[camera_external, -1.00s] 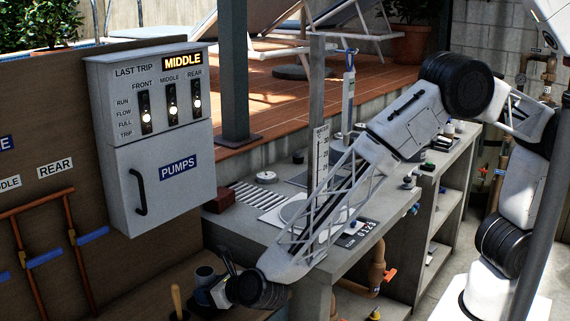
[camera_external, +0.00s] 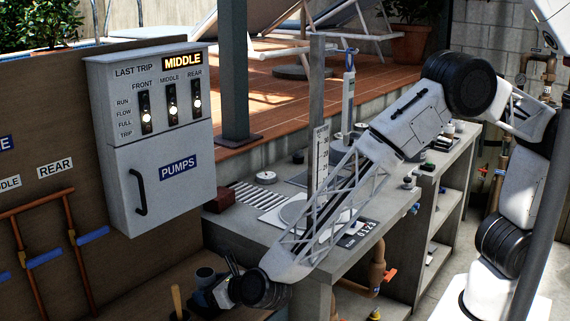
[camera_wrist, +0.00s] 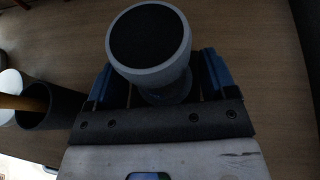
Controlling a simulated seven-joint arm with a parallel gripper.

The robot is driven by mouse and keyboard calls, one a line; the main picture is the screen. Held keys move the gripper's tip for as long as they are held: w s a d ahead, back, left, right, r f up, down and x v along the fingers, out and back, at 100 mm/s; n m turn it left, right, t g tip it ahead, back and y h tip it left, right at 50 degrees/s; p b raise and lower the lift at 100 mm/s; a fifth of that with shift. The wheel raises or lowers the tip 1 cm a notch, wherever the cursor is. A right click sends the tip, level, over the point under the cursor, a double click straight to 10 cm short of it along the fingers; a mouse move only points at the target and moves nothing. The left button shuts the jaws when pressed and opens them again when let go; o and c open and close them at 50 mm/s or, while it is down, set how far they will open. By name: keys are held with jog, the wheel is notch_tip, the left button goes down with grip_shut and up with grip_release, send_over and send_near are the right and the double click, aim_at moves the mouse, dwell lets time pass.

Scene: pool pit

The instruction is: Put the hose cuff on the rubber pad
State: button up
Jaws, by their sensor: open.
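A grey round cup-like piece with a dark round mouth, which I take to be the hose cuff (camera_wrist: 150,72), stands in the middle of the wrist view. It also shows at the lower left of the external view (camera_external: 205,274), close to my gripper (camera_external: 218,289). In the wrist view, the blue fingers of my gripper (camera_wrist: 160,84) are apart, one on each side of the cuff's lower part. I cannot tell whether either finger touches it. A dark flat patch on the grey bench may be the rubber pad (camera_external: 300,179); posts and my arm partly cover that area.
A dark cup with a wooden handle (camera_wrist: 36,103) stands left of my gripper in the wrist view. The grey bench (camera_external: 250,229) holds a white disc and a slotted grate. A pump cabinet (camera_external: 160,175) hangs above the cuff's low brown surface.

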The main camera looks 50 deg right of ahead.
jog(key=v, duration=1.1)
jog(key=shift+d, duration=0.1)
dwell(0.6)
jog(key=s+d+r+n+g+y, duration=0.25)
jog(key=d+r+n, duration=0.3)
jog(key=r, duration=0.55)
jog(key=s+d+r+n+g+y, duration=0.2)
jog(key=d+r+n+y, duration=0.15)
jog(key=r+n, duration=0.5)
jog(key=s+d+r+n+g, duration=0.2)
jog(key=s+d+r+n, duration=0.2)
jog(key=s+d+r, duration=0.3)
jog(key=s+d+n+g, duration=0.2)
jog(key=s+d+n, duration=0.4)
jog(key=d, duration=0.6)
jog(key=s+d+f+n+g+h, duration=0.1)
jog(key=d+n+h, duration=0.3)
jog(key=d, duration=1)
jog(key=s+d+f+n+g+h, duration=0.1)
jog(key=d+n, duration=0.5)
jog(key=d, duration=0.8)
jog(key=f+h, duration=0.1)
jog(key=h, duration=0.1)
jog(key=shift+s+f+h, duration=0.2)
jog(key=shift+s+h, duration=0.2)
